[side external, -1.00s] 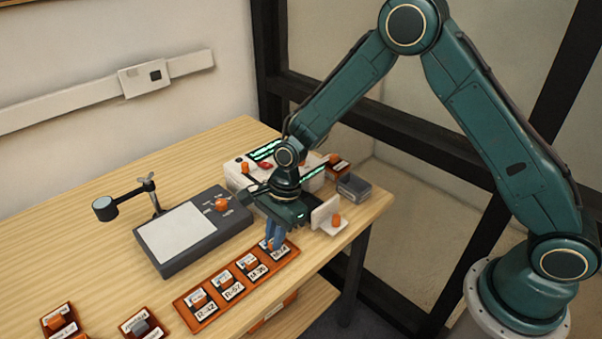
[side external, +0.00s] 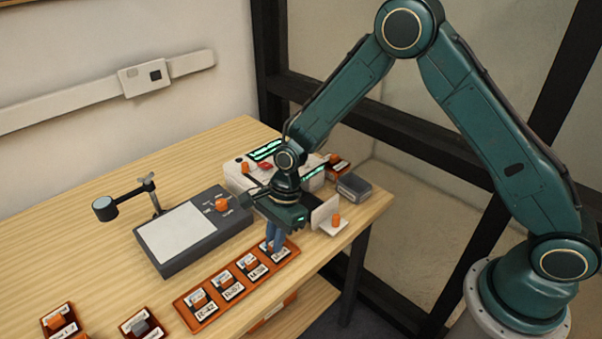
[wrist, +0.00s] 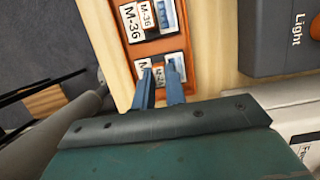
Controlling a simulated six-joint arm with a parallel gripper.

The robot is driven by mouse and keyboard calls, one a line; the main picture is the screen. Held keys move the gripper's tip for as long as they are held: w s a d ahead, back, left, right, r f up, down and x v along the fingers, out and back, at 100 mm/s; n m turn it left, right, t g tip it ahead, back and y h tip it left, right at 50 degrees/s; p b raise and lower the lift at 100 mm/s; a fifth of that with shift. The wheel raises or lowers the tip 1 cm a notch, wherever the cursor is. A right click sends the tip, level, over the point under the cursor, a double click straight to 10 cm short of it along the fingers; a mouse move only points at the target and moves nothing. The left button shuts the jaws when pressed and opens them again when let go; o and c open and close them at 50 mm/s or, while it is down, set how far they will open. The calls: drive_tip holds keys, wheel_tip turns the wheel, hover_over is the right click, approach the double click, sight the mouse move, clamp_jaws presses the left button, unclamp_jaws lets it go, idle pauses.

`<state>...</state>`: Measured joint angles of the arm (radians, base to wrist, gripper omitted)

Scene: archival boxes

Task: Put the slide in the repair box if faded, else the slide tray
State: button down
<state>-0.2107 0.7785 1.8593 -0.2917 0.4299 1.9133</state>
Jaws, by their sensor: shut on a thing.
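A long orange-brown rack (side external: 204,318) at the table's front edge holds several small labelled slides, each with a tab. My gripper (side external: 273,247) points down at the rack's right end. In the wrist view its blue fingers (wrist: 160,80) are shut on the slide (wrist: 158,71) in the end slot, which still sits at the rack. The fingers hide most of this slide, and its label and fading cannot be read. The neighbouring slide (wrist: 167,14) shows a blue picture beside an M-36 label. Small labelled boxes (side external: 141,324) stand at the front left; which is the repair box cannot be told.
A grey light box (side external: 166,265) with a white panel (side external: 182,232) and orange knob lies behind the rack. A magnifier (side external: 105,208) on a stand is at its left. A white device (side external: 238,174) and a grey bin (side external: 354,187) stand at back right.

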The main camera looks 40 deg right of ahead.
idle(0.3)
drive_tip(key=c, duration=1.4)
unclamp_jaws()
drive_tip(key=shift+o, duration=0.2)
drive_tip(key=shift+r, duration=0.2)
drive_tip(key=shift+r, duration=3.3)
drive_tip(key=shift+r, duration=0.1)
